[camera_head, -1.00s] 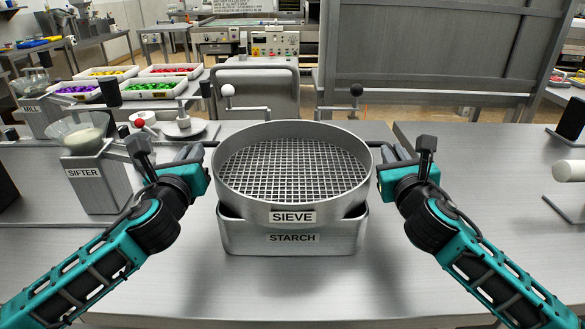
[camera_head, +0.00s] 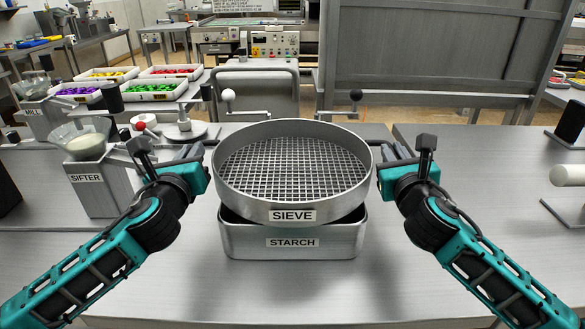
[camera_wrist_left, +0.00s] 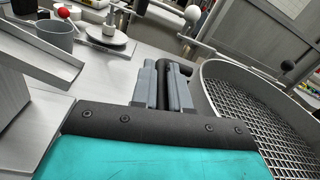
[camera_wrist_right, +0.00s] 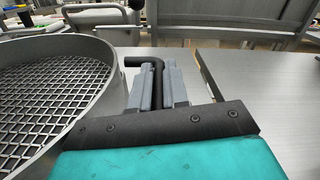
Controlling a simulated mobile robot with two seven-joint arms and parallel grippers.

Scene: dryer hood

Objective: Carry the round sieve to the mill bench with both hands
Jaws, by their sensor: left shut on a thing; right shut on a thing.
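The round metal sieve (camera_head: 292,215) with a mesh bottom is held level above the metal box labelled STARCH (camera_head: 290,243). Part of the mesh shows in the left wrist view (camera_wrist_left: 275,125) and in the right wrist view (camera_wrist_right: 45,100). My left gripper (camera_head: 203,158) is shut on the sieve's dark left handle (camera_wrist_left: 163,75). My right gripper (camera_head: 382,158) is shut on its dark right handle (camera_wrist_right: 157,75). The sieve hides the inside of the starch box. Which surface is the mill bench I cannot tell for sure.
The sifter (camera_head: 98,180) with a glass bowl stands at the left, a mill (camera_head: 35,110) behind it. A small scale (camera_head: 184,130) and a cup are near it. A white roller (camera_head: 568,174) is at the far right. The right bench top (camera_head: 480,170) is mostly clear.

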